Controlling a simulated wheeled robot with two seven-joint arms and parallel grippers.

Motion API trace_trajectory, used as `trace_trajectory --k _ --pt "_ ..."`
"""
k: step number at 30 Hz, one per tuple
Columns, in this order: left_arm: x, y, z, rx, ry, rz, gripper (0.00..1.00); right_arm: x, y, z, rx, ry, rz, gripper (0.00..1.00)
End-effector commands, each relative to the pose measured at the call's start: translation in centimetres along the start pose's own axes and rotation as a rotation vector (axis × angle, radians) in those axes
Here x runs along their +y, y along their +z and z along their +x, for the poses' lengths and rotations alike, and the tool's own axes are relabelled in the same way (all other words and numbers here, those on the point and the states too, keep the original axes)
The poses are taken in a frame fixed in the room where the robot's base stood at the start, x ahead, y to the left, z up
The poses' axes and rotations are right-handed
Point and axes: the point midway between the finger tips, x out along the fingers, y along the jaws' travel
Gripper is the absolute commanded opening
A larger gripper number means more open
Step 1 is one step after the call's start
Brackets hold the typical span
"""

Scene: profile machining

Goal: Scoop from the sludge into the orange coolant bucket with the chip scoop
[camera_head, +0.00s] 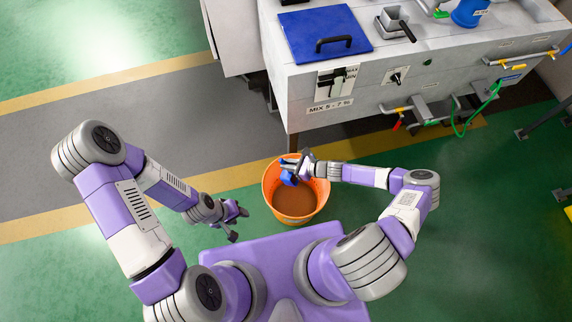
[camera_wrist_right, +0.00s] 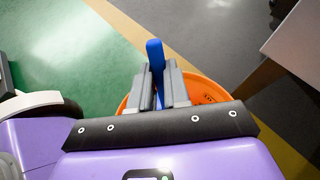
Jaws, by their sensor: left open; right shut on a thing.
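The orange coolant bucket (camera_head: 323,190) stands on the floor in front of the grey machine, with brown liquid (camera_head: 295,201) inside. My right gripper (camera_head: 300,169) is over the bucket's far part, shut on the blue chip scoop (camera_head: 289,179). In the right wrist view the scoop's blue handle (camera_wrist_right: 155,56) stands up between the two fingers, with the orange bucket rim (camera_wrist_right: 203,88) behind them. The scoop's lower part is mostly hidden, and I cannot tell whether it carries anything. My left gripper (camera_head: 238,222) is open and empty, left of the bucket and apart from it.
The grey machine tank (camera_head: 300,85) with a blue handled lid (camera_head: 325,34) stands just beyond the bucket. Valves and a green hose (camera_head: 468,122) stick out from its front at right. The floor left of the bucket, with a yellow stripe (camera_head: 50,223), is clear.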

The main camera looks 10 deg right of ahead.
Motion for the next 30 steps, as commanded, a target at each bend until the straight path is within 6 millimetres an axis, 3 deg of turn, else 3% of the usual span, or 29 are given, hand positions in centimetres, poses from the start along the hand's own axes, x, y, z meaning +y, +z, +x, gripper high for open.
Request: trace_trajectory --k 8,16,30 --pt "0.0 0.0 -0.1 0.000 0.000 0.000 0.43 0.0 0.2 0.0 -0.001 0.001 -0.001 0.00" --pt "-0.7 -0.1 1.8 0.000 0.000 0.000 0.43 -0.1 -0.6 -1.3 -0.106 -0.001 0.002 0.00" --pt "-0.7 -0.1 1.9 0.000 0.000 0.000 0.43 -0.1 -0.4 -1.7 -0.126 -0.001 0.000 0.00"
